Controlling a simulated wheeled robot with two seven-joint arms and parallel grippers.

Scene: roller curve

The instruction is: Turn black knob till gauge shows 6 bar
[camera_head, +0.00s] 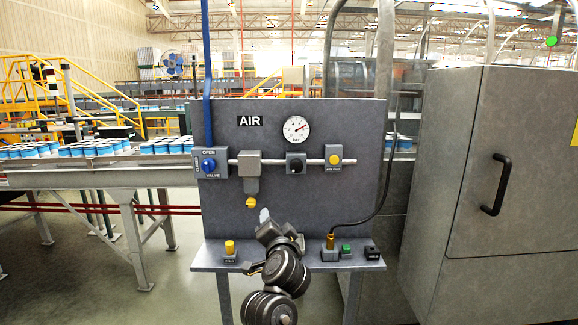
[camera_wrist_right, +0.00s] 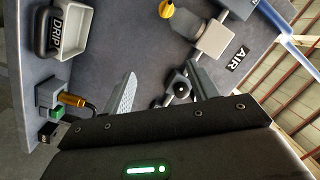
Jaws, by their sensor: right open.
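The black knob (camera_head: 296,164) sits on a grey block on the horizontal pipe of the grey panel, below the gauge. In the right wrist view the knob (camera_wrist_right: 181,89) shows between my fingers, nearer the right one, apparently beyond them. The round white gauge (camera_head: 297,129) has a red needle pointing up and right; its numbers are too small to read surely. My right gripper (camera_head: 268,218) is open and empty, below and left of the knob in the head view. It also shows in the right wrist view (camera_wrist_right: 162,74). My left gripper is not in view.
The blue valve knob (camera_head: 208,165), a filter block (camera_head: 250,165) with a yellow drain (camera_head: 251,202) and a yellow knob (camera_head: 335,160) flank the black knob. A shelf (camera_head: 210,257) carries small buttons and a hose fitting. A grey cabinet (camera_head: 490,130) stands at right.

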